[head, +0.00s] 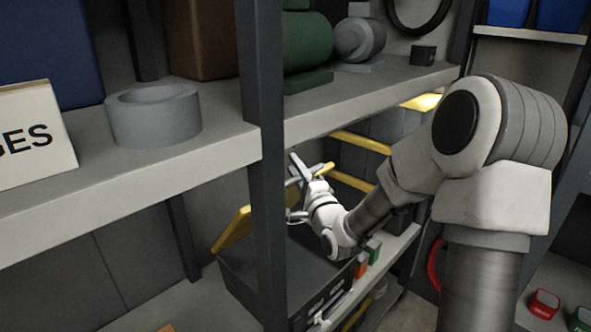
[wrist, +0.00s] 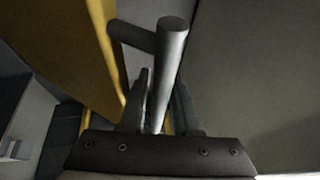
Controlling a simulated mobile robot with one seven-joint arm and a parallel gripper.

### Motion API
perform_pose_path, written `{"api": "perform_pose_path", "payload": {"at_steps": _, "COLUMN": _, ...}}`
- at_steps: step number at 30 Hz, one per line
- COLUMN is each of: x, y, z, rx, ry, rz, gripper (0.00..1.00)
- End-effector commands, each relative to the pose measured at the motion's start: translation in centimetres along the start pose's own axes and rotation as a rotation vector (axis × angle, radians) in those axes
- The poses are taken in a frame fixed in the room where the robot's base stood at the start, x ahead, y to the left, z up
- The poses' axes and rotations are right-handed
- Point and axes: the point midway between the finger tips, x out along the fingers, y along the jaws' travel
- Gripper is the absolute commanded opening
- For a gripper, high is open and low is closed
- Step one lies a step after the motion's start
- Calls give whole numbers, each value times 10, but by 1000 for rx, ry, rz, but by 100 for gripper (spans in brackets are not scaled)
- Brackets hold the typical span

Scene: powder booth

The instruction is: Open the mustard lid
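The mustard lid (head: 232,229) belongs to a dark grey box (head: 275,268) on the lower shelf. The lid stands raised and tilted above the box, partly hidden behind the shelf post. A grey bar handle (head: 297,165) sticks out from it. In the wrist view the lid (wrist: 72,45) is at the left, with the handle (wrist: 172,45) running between my fingers. My gripper (head: 307,187) is at the handle and appears shut on it; the fingers (wrist: 160,100) lie on either side of the bar. The box's inside is hidden.
A dark shelf post (head: 262,150) stands just left of my gripper. The upper shelf (head: 220,150) is above it, carrying a grey ring (head: 152,118) and a green object (head: 305,45). Small orange (head: 361,266) and green (head: 374,251) blocks stand right of the box.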

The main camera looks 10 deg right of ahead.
Motion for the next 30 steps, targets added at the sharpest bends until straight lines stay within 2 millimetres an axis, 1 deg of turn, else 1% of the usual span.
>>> {"api": "perform_pose_path", "payload": {"at_steps": 2, "x": 0, "y": 0, "z": 0, "rx": 0, "ry": 0, "rz": 0, "gripper": 31}}
{"api": "perform_pose_path", "payload": {"at_steps": 3, "x": 0, "y": 0, "z": 0, "rx": 0, "ry": 0, "rz": 0, "gripper": 24}}
{"api": "perform_pose_path", "payload": {"at_steps": 7, "x": 0, "y": 0, "z": 0, "rx": 0, "ry": 0, "rz": 0, "gripper": 0}}
{"api": "perform_pose_path", "payload": {"at_steps": 30, "x": 0, "y": 0, "z": 0, "rx": -1, "ry": 0, "rz": 0, "gripper": 0}}
